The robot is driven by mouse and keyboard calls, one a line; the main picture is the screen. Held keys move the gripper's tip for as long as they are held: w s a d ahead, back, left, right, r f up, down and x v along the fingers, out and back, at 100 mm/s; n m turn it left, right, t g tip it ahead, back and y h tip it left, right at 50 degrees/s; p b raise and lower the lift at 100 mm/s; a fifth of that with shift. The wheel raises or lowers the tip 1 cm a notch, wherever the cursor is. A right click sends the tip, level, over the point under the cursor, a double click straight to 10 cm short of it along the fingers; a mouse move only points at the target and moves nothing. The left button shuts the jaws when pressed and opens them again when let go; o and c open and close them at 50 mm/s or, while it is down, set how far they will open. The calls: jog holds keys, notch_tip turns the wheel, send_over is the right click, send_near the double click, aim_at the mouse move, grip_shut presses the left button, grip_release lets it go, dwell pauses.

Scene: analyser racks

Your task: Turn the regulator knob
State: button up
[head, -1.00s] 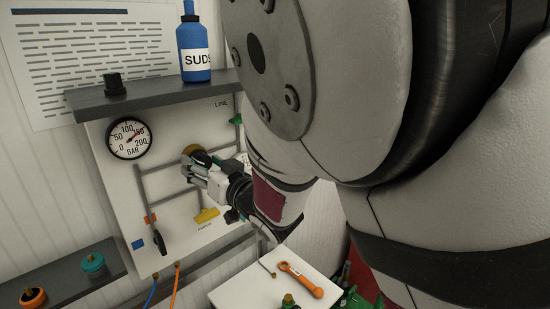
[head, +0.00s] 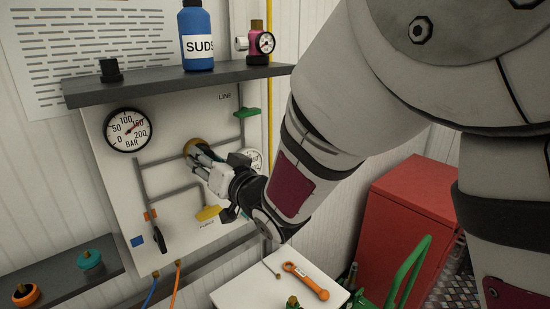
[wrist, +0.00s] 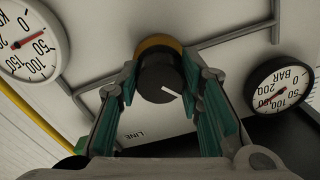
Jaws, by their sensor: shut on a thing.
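The regulator knob (wrist: 158,76) is black with a white pointer line and a brass-coloured collar behind it. It sits on the white panel (head: 118,178); in the head view only its brass part (head: 190,145) shows past my fingers. My gripper (wrist: 162,88) has its teal-lined fingers on either side of the knob, shut on it. In the head view my gripper (head: 199,158) reaches the panel from the right. The white pointer line slants down to the right in the wrist view. A BAR gauge (head: 128,130) on the panel's left has its needle near 150.
A second gauge (head: 254,160) is partly behind my gripper. A yellow valve handle (head: 208,213) lies just below it, and a green handle (head: 246,113) is at upper right. A dark shelf (head: 130,86) overhangs. An orange wrench (head: 306,281) lies on a white surface below.

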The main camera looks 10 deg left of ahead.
jog(key=shift+w+m+b, duration=0.15)
jog(key=shift+m+b, duration=0.35)
jog(key=shift+m, duration=0.1)
jog(key=shift+r, duration=0.15)
jog(key=o, duration=1.2)
jog(key=shift+a, duration=0.1)
jog(key=shift+c, duration=0.2)
jog(key=v, duration=0.7)
jog(key=shift+s, duration=0.3)
